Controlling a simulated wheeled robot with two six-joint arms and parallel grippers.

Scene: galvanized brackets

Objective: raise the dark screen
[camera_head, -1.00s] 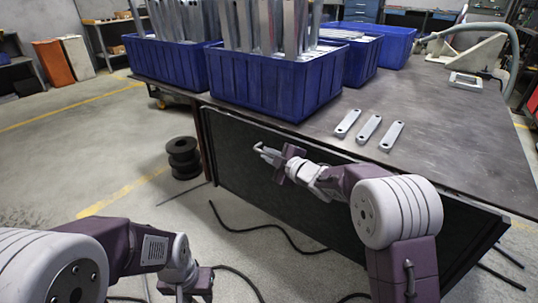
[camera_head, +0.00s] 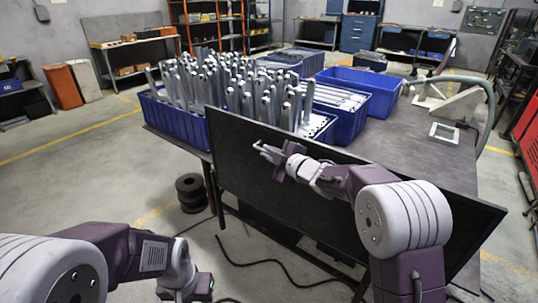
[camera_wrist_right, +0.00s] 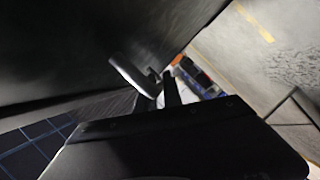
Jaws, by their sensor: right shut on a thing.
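The dark screen (camera_head: 318,215) is a wide black panel in front of the work table (camera_head: 410,145). Its top edge stands above the table's near edge and hides part of the table top. In the right wrist view, a dark finger (camera_wrist_right: 172,90) and a pale rounded bar show close to the dark surface; the exact grip is hard to make out. My left gripper (camera_head: 184,291) hangs low at the bottom left, away from the screen; its fingers are unclear.
Blue bins (camera_head: 181,122) with upright metal brackets (camera_head: 235,85) stand on the table behind the screen. An emptier blue bin (camera_head: 375,80) is farther back. A black spool (camera_head: 191,190) stands on the floor at left. Black cables (camera_head: 270,263) lie on the floor below the screen.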

